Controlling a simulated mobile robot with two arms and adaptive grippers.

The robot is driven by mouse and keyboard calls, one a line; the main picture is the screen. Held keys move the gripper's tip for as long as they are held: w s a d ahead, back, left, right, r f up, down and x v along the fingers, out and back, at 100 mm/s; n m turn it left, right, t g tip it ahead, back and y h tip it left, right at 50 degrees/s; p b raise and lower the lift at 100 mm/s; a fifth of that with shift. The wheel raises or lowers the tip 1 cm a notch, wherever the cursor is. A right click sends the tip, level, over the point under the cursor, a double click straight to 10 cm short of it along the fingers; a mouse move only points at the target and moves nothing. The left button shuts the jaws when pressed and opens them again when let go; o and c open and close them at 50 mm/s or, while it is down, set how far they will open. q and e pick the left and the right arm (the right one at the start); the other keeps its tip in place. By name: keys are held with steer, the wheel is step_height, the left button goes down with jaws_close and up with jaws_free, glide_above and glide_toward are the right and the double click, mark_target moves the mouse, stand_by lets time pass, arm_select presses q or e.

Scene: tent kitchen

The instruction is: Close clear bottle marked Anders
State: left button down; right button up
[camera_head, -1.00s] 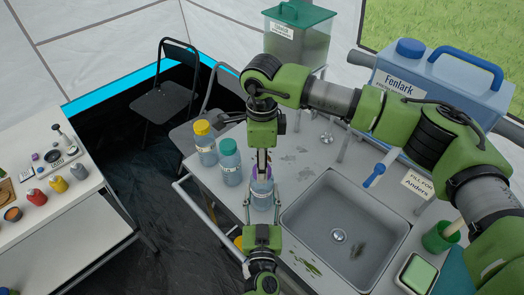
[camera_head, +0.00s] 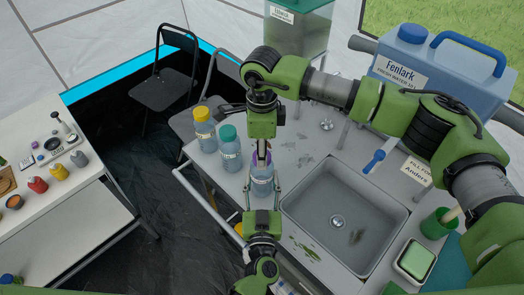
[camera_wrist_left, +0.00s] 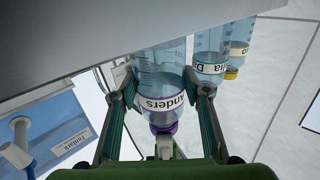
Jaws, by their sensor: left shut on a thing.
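The clear bottle marked Anders (camera_head: 262,187) stands at the left edge of the counter, beside the sink. In the left wrist view the bottle (camera_wrist_left: 160,80) appears upside down, its label readable and a purple cap (camera_wrist_left: 163,128) at its mouth. My left gripper (camera_head: 262,192) is shut on the bottle, one finger on each side. My right gripper (camera_head: 262,158) points straight down at the cap, with purple showing on both sides of it. Its fingers are seen edge-on, so their opening is hidden. Whether the cap is fully seated cannot be told.
A teal-capped bottle (camera_head: 230,150) and a yellow-capped bottle (camera_head: 204,130) stand close by on the left. The sink (camera_head: 335,240) is to the right. A blue Fenlark water tank (camera_head: 440,75) stands behind. A green cup (camera_head: 436,222) is at the right.

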steer(key=o, duration=0.3)
steer(key=shift+o, duration=0.2)
steer(key=shift+r, duration=0.1)
arm_select(q)
steer(key=c, duration=1.1)
jaws_free()
arm_select(e)
step_height(320, 180, up, 12)
arm_select(q)
steer(key=shift+o, duration=0.2)
steer(key=s, duration=1.2)
